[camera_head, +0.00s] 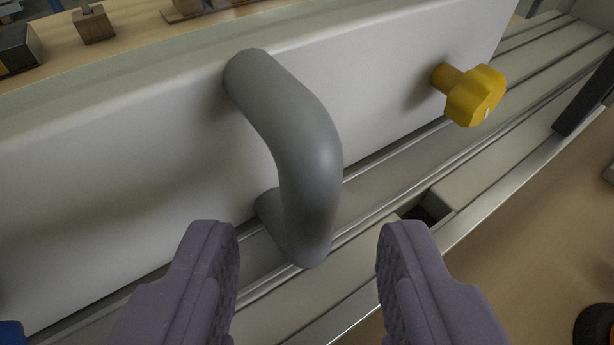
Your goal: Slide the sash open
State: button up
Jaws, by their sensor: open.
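The sash (120,190) is a pale grey-white panel standing upright across the view. A thick grey bar handle (312,165) sticks out from its face, curving toward me and back to the panel. My gripper (307,250) is open, with purple padded fingers. One finger is to the left of the handle's lower part and the other to the right, with a gap visible on both sides. The fingers do not appear to touch it. A yellow lobed knob (474,95) sits on a short stem on the panel, right of the handle.
Grooved grey rails (530,80) run along the foot of the panel, with a dark slot (427,212) in them. A dark bar (588,98) crosses at right. Wooden blocks (93,24) lie behind the panel. An orange-and-black round item (597,325) is at lower right.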

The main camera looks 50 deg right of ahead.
jog(key=shift+b+x, duration=0.4)
jog(key=shift+x, duration=1)
jog(key=shift+c, duration=0.2)
grip_shut()
